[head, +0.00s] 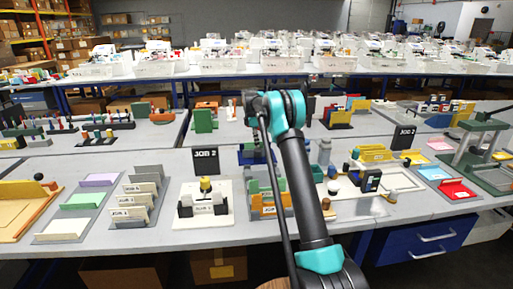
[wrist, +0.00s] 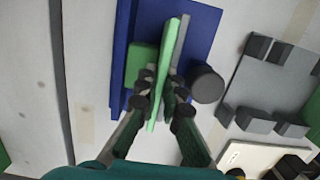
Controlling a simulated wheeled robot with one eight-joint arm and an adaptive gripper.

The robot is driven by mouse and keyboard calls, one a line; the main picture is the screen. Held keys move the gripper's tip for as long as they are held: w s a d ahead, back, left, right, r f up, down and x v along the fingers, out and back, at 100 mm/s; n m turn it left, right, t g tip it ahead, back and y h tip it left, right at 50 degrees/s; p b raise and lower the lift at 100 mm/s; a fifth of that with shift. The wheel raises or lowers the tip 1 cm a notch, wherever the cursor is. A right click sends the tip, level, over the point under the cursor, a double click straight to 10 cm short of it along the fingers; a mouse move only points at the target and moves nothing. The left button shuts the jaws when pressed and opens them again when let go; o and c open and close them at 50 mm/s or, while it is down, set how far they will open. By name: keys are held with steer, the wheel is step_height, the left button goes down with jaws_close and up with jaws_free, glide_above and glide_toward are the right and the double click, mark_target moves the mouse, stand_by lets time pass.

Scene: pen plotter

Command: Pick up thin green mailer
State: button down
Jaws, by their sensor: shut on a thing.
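The thin green mailer (wrist: 169,62) shows in the wrist view as a narrow, light green upright strip, seen nearly edge-on. My gripper (wrist: 161,90) is shut on it, one finger on each side. A grey plate (wrist: 183,42) stands close along its right side, and a darker green block (wrist: 140,66) is to its left. Below them is a blue holder (wrist: 200,18). I cannot tell whether the mailer still touches the holder. In the head view my arm hides the gripper and the mailer; part of a blue holder (head: 250,157) shows behind the arm.
A dark round post (wrist: 206,84) stands close right of my gripper. A grey fixture with dark blocks (wrist: 275,85) is farther right. In the head view, a black JOB 2 sign (head: 206,161) and a rack with green plates and orange parts (head: 262,207) stand near my arm.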

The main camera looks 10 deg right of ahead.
steer(key=shift+r, duration=0.15)
step_height(320, 180, up, 20)
stand_by(0.4)
